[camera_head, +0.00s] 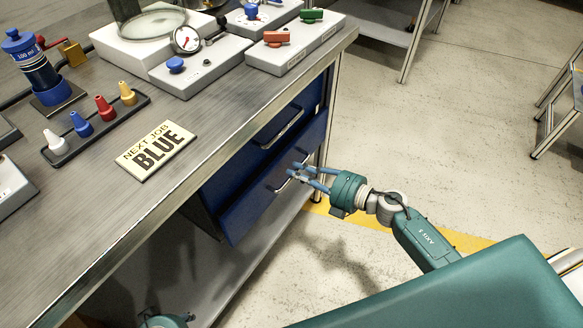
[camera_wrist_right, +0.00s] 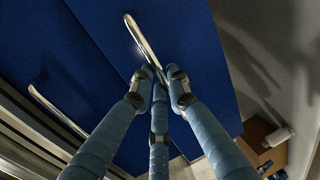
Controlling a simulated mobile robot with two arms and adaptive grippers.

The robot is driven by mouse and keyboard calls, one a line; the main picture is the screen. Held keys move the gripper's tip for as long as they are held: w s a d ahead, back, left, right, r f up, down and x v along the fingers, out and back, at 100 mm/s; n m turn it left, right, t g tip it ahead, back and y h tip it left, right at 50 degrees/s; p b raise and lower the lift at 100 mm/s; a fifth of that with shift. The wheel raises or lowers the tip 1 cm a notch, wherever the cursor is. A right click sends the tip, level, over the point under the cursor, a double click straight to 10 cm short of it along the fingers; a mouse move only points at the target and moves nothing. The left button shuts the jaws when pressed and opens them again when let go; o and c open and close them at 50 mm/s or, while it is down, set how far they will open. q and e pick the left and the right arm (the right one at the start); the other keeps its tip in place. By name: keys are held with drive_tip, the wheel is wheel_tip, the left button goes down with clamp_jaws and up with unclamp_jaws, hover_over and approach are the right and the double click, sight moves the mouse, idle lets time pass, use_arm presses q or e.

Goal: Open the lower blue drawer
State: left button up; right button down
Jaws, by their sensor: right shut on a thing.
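The lower blue drawer (camera_head: 246,213) sits under the workbench, below a second blue drawer (camera_head: 235,170). Its metal handle (camera_wrist_right: 138,36) shows in the right wrist view, and its near end shows in the head view. My right gripper (camera_head: 300,174) reaches in from the right. Its light blue fingers are closed around the handle of the lower drawer, and in the right wrist view the fingertips (camera_wrist_right: 160,76) meet at one end of the handle. The fingers of my left gripper are not in view.
The bench top (camera_head: 215,135) holds a "NEXT JOB BLUE" sign (camera_head: 156,150), a rack of coloured nozzles (camera_head: 95,122), a blue pump (camera_head: 38,68) and a gauge (camera_head: 186,40). A grey shelf (camera_head: 225,275) lies below the drawers. The floor right of the drawers is clear.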

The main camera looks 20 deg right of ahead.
use_arm(q)
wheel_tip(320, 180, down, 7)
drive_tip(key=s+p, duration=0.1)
drive_tip(key=p, duration=0.1)
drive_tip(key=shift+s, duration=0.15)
use_arm(e)
drive_tip(key=f+v, duration=0.3)
drive_tip(key=v, duration=1.1)
drive_tip(key=s+f+v, duration=0.1)
drive_tip(key=f+v, duration=0.2)
drive_tip(key=v, duration=1.2)
drive_tip(key=shift+s+d, duration=0.25)
drive_tip(key=shift+d, duration=0.25)
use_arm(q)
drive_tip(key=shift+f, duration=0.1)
use_arm(e)
drive_tip(key=shift+f, duration=0.1)
drive_tip(key=c, duration=1.7)
unclamp_jaws()
drive_tip(key=v, duration=1.2)
drive_tip(key=shift+f, duration=0.1)
